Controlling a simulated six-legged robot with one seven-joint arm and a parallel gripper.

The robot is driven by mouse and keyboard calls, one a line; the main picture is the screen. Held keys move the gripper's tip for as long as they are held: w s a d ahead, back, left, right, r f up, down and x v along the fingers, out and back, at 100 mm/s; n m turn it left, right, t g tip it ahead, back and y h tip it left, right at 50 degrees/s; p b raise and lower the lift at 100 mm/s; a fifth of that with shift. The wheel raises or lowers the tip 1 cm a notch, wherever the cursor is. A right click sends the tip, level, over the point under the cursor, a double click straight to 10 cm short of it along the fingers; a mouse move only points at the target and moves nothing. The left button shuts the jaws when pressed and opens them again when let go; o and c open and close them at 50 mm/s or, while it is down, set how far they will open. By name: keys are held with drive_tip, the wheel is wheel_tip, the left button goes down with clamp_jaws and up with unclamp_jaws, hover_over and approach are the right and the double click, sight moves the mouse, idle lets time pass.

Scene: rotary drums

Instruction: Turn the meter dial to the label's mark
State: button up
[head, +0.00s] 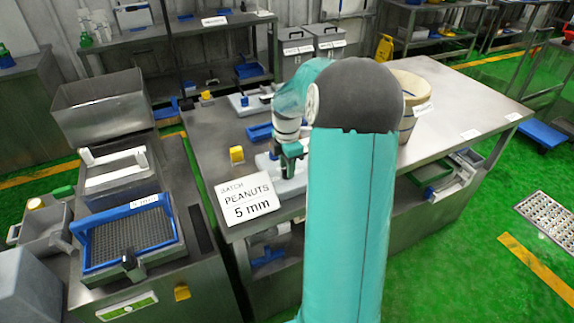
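My gripper (291,160) points down over a pale grey device (270,169) just behind the card. I cannot make out a meter dial; the gripper and my teal arm cover much of this spot.
A pale round tub (408,95) stands behind my arm. At left, a blue-framed mesh sieve (128,240) sits on a steel machine. The table's right part is mostly clear.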

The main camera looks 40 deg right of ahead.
clamp_jaws()
